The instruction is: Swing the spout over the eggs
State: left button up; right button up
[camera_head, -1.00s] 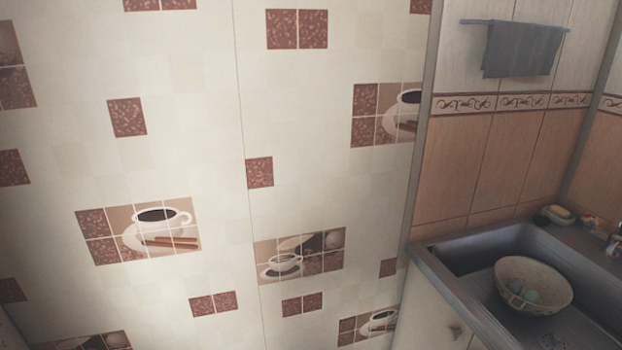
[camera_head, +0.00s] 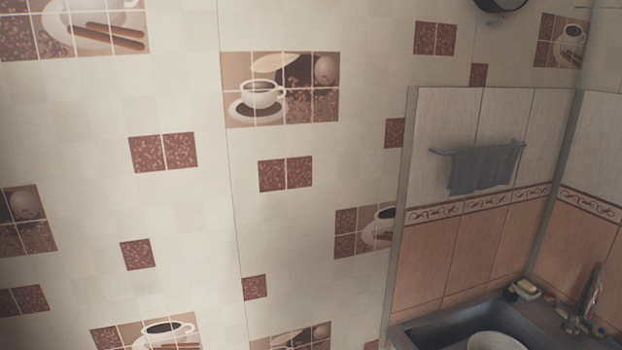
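The spout (camera_head: 592,292) is a thin metal faucet at the right edge, standing on the far right rim of the sink. The bowl (camera_head: 495,341) shows only as a pale rim at the bottom edge, in the sink. The eggs are out of view below the frame. From this view I cannot tell how the spout lies relative to the eggs. Neither of my grippers is in view.
The dark sink (camera_head: 440,330) fills the bottom right corner. A soap or sponge (camera_head: 527,288) lies on its back rim. A grey towel (camera_head: 484,170) hangs on a rail above. The patterned wall (camera_head: 190,220) fills the left and middle.

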aim_at(592, 290)
jog(key=z, duration=1.6)
